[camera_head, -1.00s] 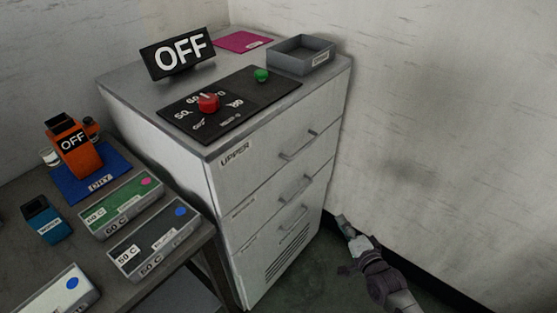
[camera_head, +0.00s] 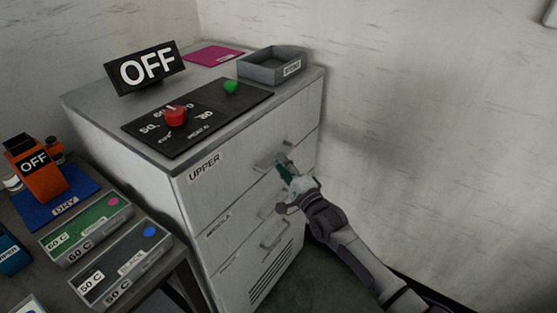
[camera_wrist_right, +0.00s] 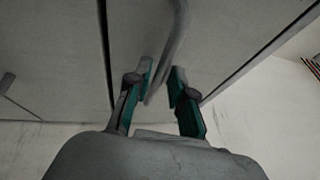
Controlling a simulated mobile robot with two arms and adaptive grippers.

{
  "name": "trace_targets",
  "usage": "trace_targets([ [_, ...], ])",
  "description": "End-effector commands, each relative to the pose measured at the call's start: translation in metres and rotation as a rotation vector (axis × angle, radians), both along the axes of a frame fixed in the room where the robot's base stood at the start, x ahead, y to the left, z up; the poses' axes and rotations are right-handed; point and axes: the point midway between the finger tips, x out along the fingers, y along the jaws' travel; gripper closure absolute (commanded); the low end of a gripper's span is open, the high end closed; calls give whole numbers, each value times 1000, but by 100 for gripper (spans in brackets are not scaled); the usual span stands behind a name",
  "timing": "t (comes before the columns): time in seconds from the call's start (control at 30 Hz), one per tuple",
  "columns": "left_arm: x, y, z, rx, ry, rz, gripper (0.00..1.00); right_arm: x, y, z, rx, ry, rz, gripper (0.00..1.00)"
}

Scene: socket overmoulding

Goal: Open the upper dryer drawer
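The grey-white dryer cabinet has an upper drawer (camera_head: 230,183) labelled UPPER. It looks shut, flush with the front. Its bar handle (camera_head: 263,164) is partly hidden by my right gripper (camera_head: 282,161), which is at the handle's right end. In the right wrist view, my right gripper (camera_wrist_right: 160,82) has its two teal-lined fingers apart. The handle (camera_wrist_right: 174,45) runs down into the gap between them, nearer the left finger; I cannot tell whether it touches. My left gripper is not in view.
The middle drawer handle and lower drawer handle (camera_head: 272,236) are below. On top are an OFF sign (camera_head: 146,67), a control panel with a red knob (camera_head: 175,115) and green button (camera_head: 231,87), and a grey tray (camera_head: 262,74). A side table holds labelled boxes (camera_head: 86,230). A wall stands at right.

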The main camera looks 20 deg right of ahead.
Motion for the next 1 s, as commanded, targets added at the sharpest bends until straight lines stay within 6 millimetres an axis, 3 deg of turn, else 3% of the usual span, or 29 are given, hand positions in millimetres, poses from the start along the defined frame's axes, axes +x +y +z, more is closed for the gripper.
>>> trace_targets([
  [0.17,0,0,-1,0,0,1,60,15,4,3,-2,-1,0,78],
  [0.47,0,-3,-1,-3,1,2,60,18,5,2,-2,1,0,78],
  [0.63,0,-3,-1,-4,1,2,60,18,5,2,-2,1,0,100],
  [1.0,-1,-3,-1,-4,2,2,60,17,5,2,-2,1,0,100],
])
